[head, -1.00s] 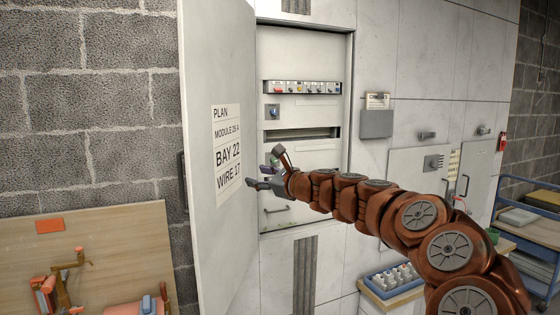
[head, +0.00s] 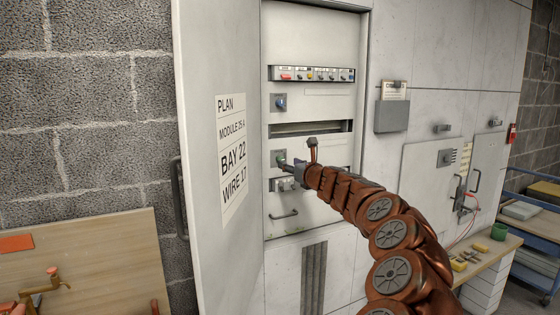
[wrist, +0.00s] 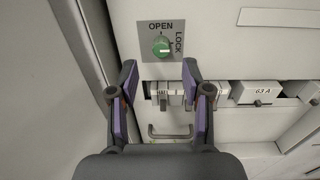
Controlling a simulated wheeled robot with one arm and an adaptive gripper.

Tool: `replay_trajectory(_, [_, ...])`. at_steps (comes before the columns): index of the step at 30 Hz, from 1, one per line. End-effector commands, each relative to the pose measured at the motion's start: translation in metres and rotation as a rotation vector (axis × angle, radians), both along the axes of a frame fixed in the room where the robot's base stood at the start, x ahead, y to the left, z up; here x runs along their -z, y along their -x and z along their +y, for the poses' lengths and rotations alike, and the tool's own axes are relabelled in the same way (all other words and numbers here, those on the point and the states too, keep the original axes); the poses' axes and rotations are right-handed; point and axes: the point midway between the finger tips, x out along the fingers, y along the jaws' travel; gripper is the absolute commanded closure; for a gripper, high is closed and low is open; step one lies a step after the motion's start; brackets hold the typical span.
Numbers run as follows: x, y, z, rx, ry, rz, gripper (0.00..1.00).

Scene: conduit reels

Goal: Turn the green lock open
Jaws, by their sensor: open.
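The green lock (wrist: 161,47) is a round green knob on a grey plate marked OPEN above and LOCK at the right. Its white bar lies level, in line with the LOCK side. In the head view the lock (head: 281,156) is a small green spot on the cabinet's inner panel, just beyond my finger ends. My gripper (wrist: 160,73) is open and empty. Its two fingers are spread either side of the knob's column, with their tips a little below the knob in the wrist view. I see no contact with the knob. My gripper (head: 283,166) is partly hidden by its wrist in the head view.
The cabinet door (head: 194,90) stands open at the left. A row of modules (wrist: 257,92) and a bar handle (wrist: 171,133) lie below the lock. A blue knob (head: 281,102) sits above it. A grey box (head: 391,116) hangs on the right wall.

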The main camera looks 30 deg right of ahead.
Motion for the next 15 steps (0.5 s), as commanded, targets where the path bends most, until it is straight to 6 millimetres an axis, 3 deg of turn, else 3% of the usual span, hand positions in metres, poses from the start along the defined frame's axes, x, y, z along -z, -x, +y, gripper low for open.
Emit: replay_trajectory(15, [0.000,-0.042,-0.004,0.004,0.003,0.002,0.52])
